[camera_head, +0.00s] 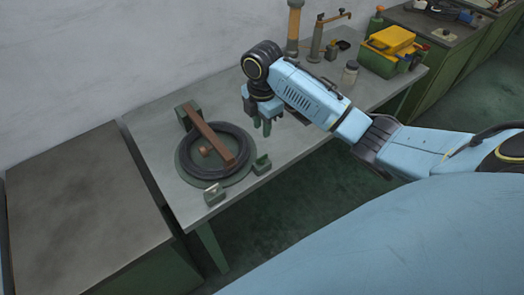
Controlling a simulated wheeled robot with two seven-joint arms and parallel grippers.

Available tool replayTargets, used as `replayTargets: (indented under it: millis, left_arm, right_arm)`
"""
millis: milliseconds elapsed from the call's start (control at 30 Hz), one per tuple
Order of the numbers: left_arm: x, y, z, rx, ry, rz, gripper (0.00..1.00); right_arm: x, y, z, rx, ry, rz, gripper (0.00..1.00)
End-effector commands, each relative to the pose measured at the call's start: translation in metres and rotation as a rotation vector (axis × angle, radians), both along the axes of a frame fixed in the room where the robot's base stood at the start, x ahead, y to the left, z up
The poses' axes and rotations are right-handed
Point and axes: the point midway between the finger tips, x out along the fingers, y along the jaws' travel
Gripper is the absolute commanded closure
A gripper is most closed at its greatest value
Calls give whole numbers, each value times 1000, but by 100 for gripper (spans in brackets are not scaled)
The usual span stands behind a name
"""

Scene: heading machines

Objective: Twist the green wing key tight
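A round green base (186,168) lies on the grey table with a black ring (243,141) on it. I cannot tell for sure which is the green wing key. My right gripper (262,127) points down above the table, right of the ring and behind the small green piece. Its fingers are small and dark; their gap is unclear. My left gripper is out of view.
The grey table (150,142) has free room around the base. A yellow and green toolbox (390,52), a small jar (349,73) and upright metal posts (317,40) stand farther back. A darker bench (85,205) adjoins at the left.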

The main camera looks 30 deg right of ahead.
Motion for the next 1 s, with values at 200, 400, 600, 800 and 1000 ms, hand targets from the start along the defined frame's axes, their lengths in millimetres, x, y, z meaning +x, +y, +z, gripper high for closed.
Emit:
replayTargets:
  millis: [200,400,600,800,1000]
  left_arm:
    - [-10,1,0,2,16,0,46]
    - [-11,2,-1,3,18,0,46]
    - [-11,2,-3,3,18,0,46]
    - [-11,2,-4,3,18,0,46]
    - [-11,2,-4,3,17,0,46]
  right_arm:
    - [-1,0,-26,-1,9,8,73]
    - [-1,0,-70,0,8,7,73]
    - [-1,0,-107,-1,6,6,73]
    - [-1,0,-128,-1,4,6,73]
    - [0,0,-132,-2,2,7,73]
